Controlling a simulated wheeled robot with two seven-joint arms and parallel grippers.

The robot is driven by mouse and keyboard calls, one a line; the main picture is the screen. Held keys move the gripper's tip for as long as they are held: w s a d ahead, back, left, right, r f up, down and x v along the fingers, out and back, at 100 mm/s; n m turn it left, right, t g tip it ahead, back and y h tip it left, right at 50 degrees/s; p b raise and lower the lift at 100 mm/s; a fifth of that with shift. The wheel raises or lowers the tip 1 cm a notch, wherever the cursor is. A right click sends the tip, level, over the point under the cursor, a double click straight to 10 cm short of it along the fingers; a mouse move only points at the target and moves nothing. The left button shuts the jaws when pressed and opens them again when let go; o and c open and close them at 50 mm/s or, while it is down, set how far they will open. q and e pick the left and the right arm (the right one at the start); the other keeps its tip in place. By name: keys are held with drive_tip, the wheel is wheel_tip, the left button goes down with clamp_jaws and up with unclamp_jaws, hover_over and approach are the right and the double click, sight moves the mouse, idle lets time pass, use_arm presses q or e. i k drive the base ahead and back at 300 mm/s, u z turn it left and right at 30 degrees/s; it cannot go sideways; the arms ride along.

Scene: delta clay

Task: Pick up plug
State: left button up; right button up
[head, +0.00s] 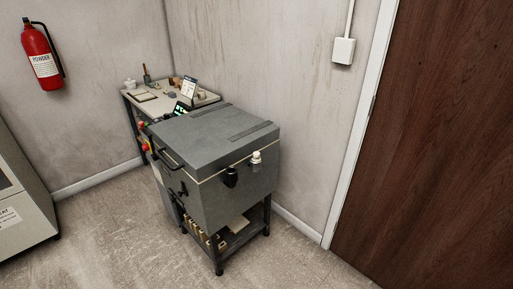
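Neither of my grippers is in view. A small white, knob-like piece, which may be the plug (256,158), shows at the upper right of the grey kiln-like box's (235,200) side face, just below the lid seam. I cannot tell whether it sits in a hole or on a small holder. A dark round fitting (230,177) is on the same face to its left. The box's lid (205,135) is shut, with a dark bar handle (165,150) at its left edge.
The box stands on a dark frame with a lower shelf (238,238) holding pale blocks. Behind it is a worktable (145,108) with small items. A brown door (450,130) is at right, a red extinguisher (42,58) at upper left. The front floor (120,240) is clear.

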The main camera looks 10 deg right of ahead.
sight(255, 158)
drive_tip(key=z, duration=0.5)
drive_tip(key=i, duration=1.4)
drive_tip(key=z, duration=0.65)
